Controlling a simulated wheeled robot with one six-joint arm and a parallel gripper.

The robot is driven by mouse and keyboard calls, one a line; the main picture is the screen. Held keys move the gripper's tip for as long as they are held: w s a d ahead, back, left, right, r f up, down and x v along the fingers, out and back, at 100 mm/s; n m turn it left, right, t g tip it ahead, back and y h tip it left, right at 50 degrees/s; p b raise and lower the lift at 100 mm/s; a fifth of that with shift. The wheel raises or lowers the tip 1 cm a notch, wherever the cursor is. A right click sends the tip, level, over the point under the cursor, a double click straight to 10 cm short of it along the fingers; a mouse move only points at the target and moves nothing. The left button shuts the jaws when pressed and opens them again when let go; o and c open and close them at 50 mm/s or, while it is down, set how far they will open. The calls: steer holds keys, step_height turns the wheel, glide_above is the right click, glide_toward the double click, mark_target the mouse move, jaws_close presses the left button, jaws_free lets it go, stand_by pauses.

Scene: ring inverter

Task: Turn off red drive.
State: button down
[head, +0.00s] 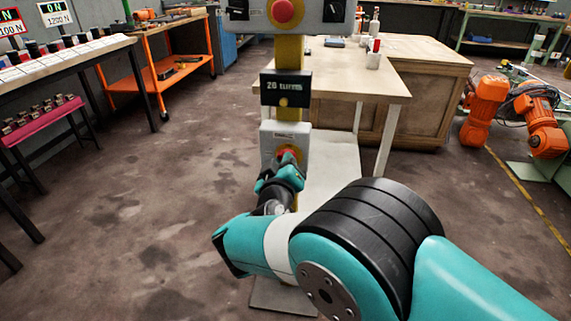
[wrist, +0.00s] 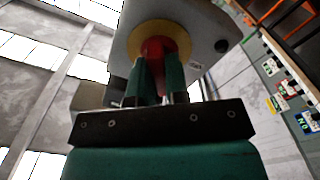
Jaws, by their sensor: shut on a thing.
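A red knob (wrist: 156,44) on a yellow disc (wrist: 178,32) is on the face of a light grey box (head: 268,139). The box is low on a yellow post (head: 289,113). My gripper (head: 282,172) reaches the front of this box, and its teal fingers close on the red knob from both sides, as the wrist view shows (wrist: 159,66). In the head view the fingers partly cover the knob. I cannot read a label naming the red drive.
A wooden table (head: 350,75) stands behind the post. Orange robot arms (head: 487,98) are at right.

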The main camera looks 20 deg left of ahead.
steer(key=n, duration=1)
steer(key=shift+f, duration=0.2)
steer(key=shift+n, duration=0.4)
steer(key=c, duration=1.1)
jaws_free()
steer(key=b+v, duration=0.6)
steer(key=v, duration=1.1)
steer(key=shift+s+a, duration=0.1)
steer(key=shift+s, duration=0.15)
